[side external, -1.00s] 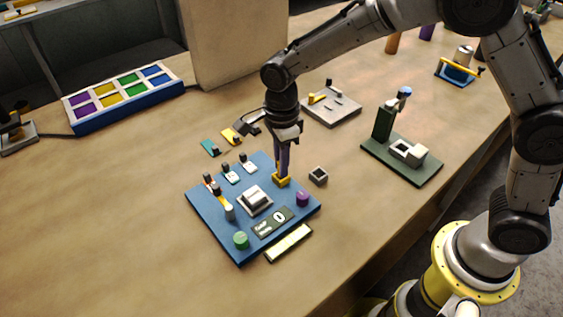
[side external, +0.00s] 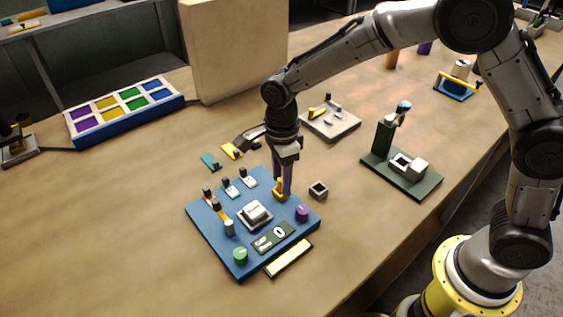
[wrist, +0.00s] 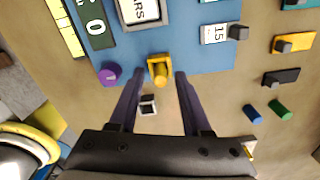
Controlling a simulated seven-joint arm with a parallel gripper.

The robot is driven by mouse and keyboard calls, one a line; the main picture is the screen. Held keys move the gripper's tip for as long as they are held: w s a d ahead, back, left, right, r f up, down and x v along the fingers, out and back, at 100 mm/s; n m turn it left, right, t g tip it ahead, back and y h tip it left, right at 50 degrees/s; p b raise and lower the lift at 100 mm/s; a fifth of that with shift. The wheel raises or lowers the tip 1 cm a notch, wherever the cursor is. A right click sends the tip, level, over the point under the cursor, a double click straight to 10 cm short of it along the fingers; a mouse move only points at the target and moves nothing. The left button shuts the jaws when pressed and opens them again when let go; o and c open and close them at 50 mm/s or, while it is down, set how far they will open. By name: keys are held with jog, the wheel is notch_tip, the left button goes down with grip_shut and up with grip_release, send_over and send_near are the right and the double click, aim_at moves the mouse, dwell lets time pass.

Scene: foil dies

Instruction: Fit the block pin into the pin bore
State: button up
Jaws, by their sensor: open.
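A yellow block (side external: 279,188) with a rounded upright part stands at the edge of the blue board (side external: 212,232). It shows in the wrist view (wrist: 159,73) between my fingertips. It may be the block pin or its holder; I cannot tell which. My gripper (wrist: 158,74) is open, with one dark finger on each side of the block and gaps visible. In the side view, my gripper (side external: 284,190) reaches down at the block and partly hides it. A small square hollow piece (side external: 318,189) lies beside the board. I cannot make out a pin bore for certain.
The board carries a purple knob (side external: 302,213), a green knob (side external: 239,256), a central grey block (side external: 255,213) and small labelled tiles. A green stand (side external: 400,172), a grey plate (side external: 331,124) and a coloured tray (side external: 124,106) stand apart. The front table is clear.

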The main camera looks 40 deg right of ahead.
notch_tip(320, 180, up, 12)
jog(key=s+d+r+n+t, duration=0.1)
jog(key=s+d+r+n, duration=0.3)
jog(key=d, duration=0.1)
jog(key=s+d+n+t, duration=0.2)
jog(key=s+d+n, duration=0.4)
jog(key=s+n, duration=0.2)
jog(key=s+d+n+t, duration=0.2)
jog(key=s+d+n, duration=0.3)
jog(key=s+n, duration=0.4)
jog(key=s, duration=0.3)
jog(key=shift+d+t, duration=0.3)
jog(key=shift+d, duration=0.05)
